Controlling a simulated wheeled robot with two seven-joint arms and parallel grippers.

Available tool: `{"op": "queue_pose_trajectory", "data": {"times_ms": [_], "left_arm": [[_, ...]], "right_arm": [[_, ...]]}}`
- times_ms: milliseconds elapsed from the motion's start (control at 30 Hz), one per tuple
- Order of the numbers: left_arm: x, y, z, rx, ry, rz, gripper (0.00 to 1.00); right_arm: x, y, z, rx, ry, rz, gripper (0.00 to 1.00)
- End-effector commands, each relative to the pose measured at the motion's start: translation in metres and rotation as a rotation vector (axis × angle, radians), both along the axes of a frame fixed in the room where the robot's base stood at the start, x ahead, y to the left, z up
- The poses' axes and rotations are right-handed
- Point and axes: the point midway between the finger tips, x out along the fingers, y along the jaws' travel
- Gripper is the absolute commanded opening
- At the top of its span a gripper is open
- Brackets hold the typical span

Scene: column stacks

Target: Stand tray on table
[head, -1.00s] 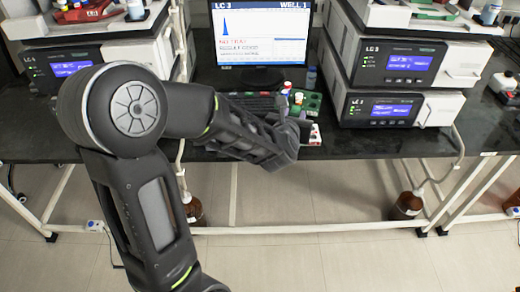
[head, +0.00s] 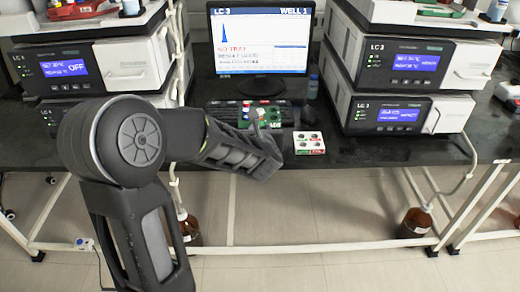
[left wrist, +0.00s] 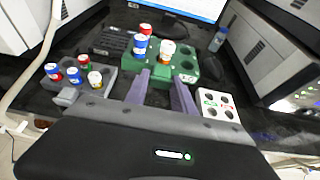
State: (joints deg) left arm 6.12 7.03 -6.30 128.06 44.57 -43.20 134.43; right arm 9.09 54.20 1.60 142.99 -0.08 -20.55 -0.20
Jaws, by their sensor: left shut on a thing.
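The tray is a green block with round holes; it shows in the left wrist view (left wrist: 188,66) and in the head view (head: 276,118), in front of the monitor. Several capped vials stand upright in it, among them a blue-labelled vial (left wrist: 140,46) and an orange-and-white one (left wrist: 167,51). My left gripper (left wrist: 160,88) is shut on the near side of the green tray, with a finger on each side of the grip. In the head view my left gripper (head: 256,122) is partly hidden by its own wrist. I cannot tell whether the tray touches the table. My right gripper is not in view.
A white tray with dark holes (head: 309,142) lies on the black table just right of the green tray. A grey rack with vials (left wrist: 104,84) stands left of my fingers. A keyboard (head: 226,113) lies behind. Instrument stacks (head: 395,115) flank the space. A bottle (head: 313,87) stands by the monitor.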

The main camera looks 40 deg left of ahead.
Motion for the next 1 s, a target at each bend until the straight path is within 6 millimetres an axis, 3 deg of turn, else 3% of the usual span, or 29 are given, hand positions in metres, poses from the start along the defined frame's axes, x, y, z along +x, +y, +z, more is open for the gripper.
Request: {"op": "queue_pose_trajectory", "data": {"times_ms": [33,200,567,833,1000], "left_arm": [[0.0,0.0,-0.013,0.0,0.005,-0.001,0.0],[0.0,-0.001,-0.04,-0.001,0.004,-0.002,0.0],[0.0,0.0,-0.045,0.001,0.001,0.0,0.0],[0.0,-0.001,-0.077,0.001,0.005,-0.002,0.0],[0.0,0.0,-0.082,0.001,0.0,-0.001,0.0]], "right_arm": [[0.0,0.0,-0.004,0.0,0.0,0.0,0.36],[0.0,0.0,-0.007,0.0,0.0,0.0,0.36],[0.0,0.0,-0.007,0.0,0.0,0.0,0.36],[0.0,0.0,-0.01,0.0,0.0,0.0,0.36],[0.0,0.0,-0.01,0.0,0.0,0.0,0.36]]}}
